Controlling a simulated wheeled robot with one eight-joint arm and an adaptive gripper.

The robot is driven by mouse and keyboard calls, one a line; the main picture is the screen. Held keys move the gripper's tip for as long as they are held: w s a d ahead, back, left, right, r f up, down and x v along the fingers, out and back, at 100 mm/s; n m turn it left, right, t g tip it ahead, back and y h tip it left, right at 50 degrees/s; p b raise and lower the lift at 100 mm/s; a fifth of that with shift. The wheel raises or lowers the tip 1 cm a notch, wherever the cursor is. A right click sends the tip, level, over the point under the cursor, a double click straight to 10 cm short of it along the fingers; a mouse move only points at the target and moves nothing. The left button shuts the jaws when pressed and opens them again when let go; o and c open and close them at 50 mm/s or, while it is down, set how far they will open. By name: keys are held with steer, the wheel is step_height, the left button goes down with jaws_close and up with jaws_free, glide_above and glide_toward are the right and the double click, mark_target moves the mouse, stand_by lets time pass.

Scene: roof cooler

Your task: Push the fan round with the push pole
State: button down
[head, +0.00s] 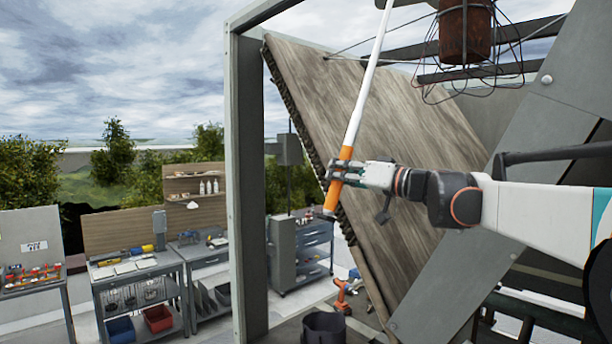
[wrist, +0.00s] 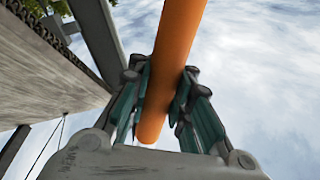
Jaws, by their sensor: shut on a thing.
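The push pole (head: 362,98) is a long white rod with an orange grip at its lower end. It stands steeply, leaning right toward its top, which runs out of the head view. My gripper (head: 338,173) is shut on the orange grip; the wrist view shows the teal fingers on both sides of the orange grip (wrist: 177,60). The pole's upper part passes left of the motor. Whether its tip touches anything is hidden.
A slanted ribbed panel (head: 400,130) stands close behind my gripper. A grey frame post (head: 245,180) rises left of it, and a wide grey beam (head: 520,150) crosses at right. A black bucket (head: 324,327) and orange drill (head: 344,296) sit below. Workbenches (head: 140,265) stand farther left.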

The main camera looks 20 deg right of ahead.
mark_target(344, 149)
steer(key=shift+w+d+r+p, duration=0.2)
steer(key=shift+d+r, duration=0.15)
steer(key=shift+r, duration=0.5)
steer(key=shift+w+d+r+p, duration=0.15)
steer(key=shift+d+r, duration=0.25)
steer(key=shift+r, duration=0.5)
steer(key=shift+w+d+r+p, duration=0.1)
steer(key=shift+d+r+p, duration=0.2)
steer(key=shift+r, duration=0.55)
